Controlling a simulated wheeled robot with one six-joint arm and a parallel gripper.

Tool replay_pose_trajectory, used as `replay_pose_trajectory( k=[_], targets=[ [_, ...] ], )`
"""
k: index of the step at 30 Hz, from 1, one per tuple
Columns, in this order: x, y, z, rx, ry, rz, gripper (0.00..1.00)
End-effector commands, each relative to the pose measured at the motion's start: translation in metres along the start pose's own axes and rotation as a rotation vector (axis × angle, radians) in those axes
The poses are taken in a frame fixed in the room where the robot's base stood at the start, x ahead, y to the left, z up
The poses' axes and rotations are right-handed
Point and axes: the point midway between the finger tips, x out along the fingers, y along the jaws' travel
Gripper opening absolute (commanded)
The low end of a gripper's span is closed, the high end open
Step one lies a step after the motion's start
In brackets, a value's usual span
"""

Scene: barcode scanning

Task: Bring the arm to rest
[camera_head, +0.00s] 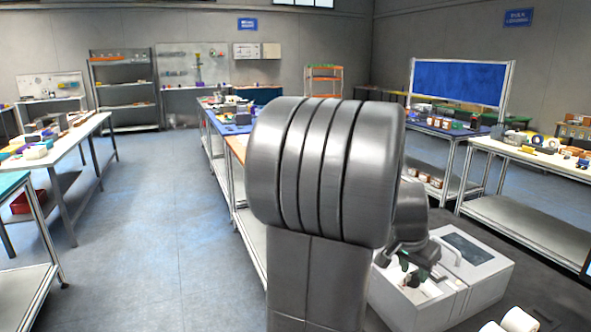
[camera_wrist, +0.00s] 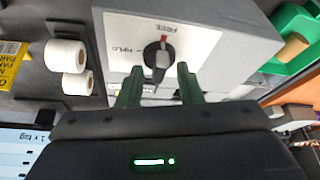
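Beyond the fingertips is a black rotary knob (camera_wrist: 157,57) with a red mark, on a white plate lettered FREE and HOLD. The plate is on the side of a grey machine (camera_wrist: 235,45). In the head view my arm fills the middle, and my gripper (camera_head: 410,270) is partly hidden behind it, low over the light grey machine (camera_head: 480,280) with a dark screen. I cannot tell the exact gap between fingertips and knob.
Two white label rolls (camera_wrist: 68,54) and a yellow sign (camera_wrist: 10,62) lie left in the wrist view. A green bin (camera_wrist: 297,22) is at upper right. In the head view, workbenches with goods stand both sides, including a white table (camera_head: 540,160).

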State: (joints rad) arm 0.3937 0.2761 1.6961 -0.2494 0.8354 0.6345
Motion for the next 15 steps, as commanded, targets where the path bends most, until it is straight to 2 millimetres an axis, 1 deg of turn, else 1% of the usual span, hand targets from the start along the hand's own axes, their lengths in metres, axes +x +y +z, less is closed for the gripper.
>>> replay_pose_trajectory(
  k=[1, 10, 11, 15],
  targets=[
    [-0.002, 0.001, -0.001, -0.024, -0.002, -0.010, 0.33],
    [-0.002, 0.002, -0.001, -0.182, -0.002, -0.075, 0.33],
    [-0.004, 0.002, -0.001, -0.192, 0.001, -0.081, 0.33],
    [-0.033, 0.003, -0.001, -0.189, 0.006, -0.081, 0.33]
  ],
)
